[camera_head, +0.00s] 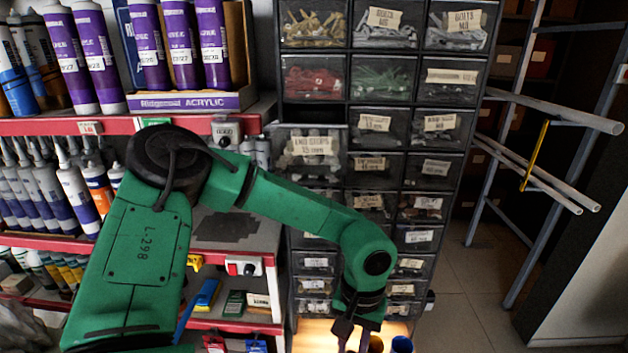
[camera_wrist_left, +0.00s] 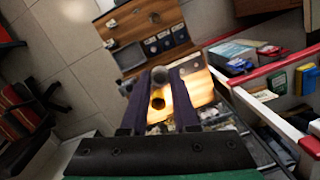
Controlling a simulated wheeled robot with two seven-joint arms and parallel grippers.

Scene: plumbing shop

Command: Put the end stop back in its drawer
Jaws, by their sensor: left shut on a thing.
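My left gripper (camera_head: 357,338) is low in front of the drawer cabinet, at the bottom of the head view, pointing down. In the left wrist view, my left gripper (camera_wrist_left: 160,78) is shut on a small grey round piece, the end stop (camera_wrist_left: 159,75), between its fingertips. The end stop cannot be made out in the head view. A clear drawer (camera_head: 311,168) labelled for end stops, 15 mm, is pulled out of the cabinet's left column, with pale pieces inside. It is well above the gripper. My right gripper is not in view.
The cabinet (camera_head: 380,80) has several shut, labelled drawers. A lit surface (camera_head: 312,338) below holds an orange-brown cup (camera_head: 375,344) and a blue cup (camera_head: 402,344). Shelves of tubes (camera_head: 75,60) stand left. A pipe rack (camera_head: 540,120) stands right, with free floor (camera_head: 490,270) before it.

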